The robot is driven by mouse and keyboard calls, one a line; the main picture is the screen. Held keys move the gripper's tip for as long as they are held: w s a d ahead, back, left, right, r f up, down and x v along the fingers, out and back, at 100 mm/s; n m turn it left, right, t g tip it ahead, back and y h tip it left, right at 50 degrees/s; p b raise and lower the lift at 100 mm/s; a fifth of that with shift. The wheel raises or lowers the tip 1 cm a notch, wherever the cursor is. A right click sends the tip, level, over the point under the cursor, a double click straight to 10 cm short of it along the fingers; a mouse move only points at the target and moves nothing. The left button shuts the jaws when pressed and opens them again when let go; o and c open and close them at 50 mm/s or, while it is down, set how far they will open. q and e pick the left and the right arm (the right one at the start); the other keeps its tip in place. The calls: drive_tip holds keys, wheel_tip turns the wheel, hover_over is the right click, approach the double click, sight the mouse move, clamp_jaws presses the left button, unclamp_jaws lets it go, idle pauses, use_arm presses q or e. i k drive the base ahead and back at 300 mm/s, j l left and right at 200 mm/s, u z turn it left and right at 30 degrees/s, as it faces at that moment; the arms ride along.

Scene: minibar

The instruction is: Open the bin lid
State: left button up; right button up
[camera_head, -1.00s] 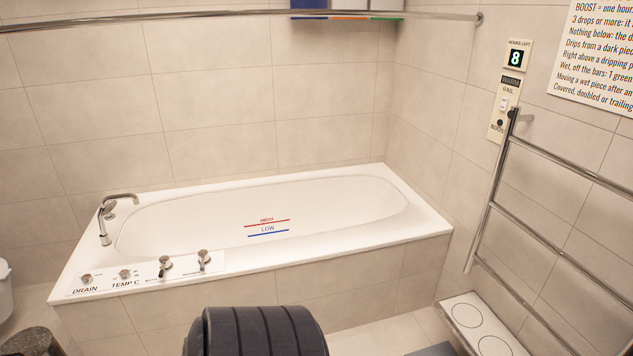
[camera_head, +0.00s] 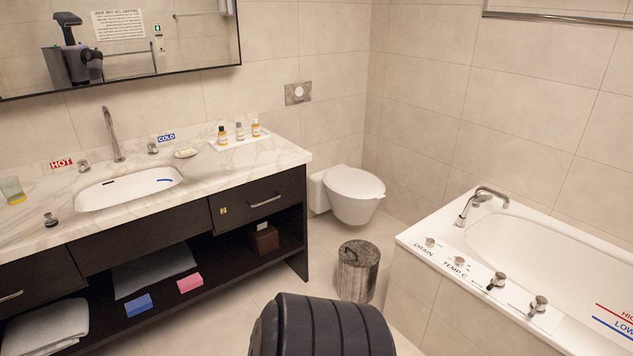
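The bin (camera_head: 357,271) is a short, dark, stone-patterned cylinder standing on the floor. It is between the vanity's right end and the bathtub, in front of the toilet. Its flat round top looks closed, with no gap visible at the rim. Its lower front is close behind a black ribbed part of mine at the bottom of the view. Neither my left nor my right gripper is in view.
The bathtub (camera_head: 440,262) stands right of the bin and the toilet (camera_head: 352,193) behind it. The vanity (camera_head: 237,165) with a sink and open lower shelf fills the left. Bare floor tiles (camera_head: 322,238) show left of the bin. A mirror (camera_head: 115,45) hangs above.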

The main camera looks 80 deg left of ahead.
sight(360, 250)
drive_tip(key=u, duration=2.25)
drive_tip(key=i+u, duration=0.2)
drive_tip(key=k+l, duration=0.05)
drive_tip(key=k, duration=0.05)
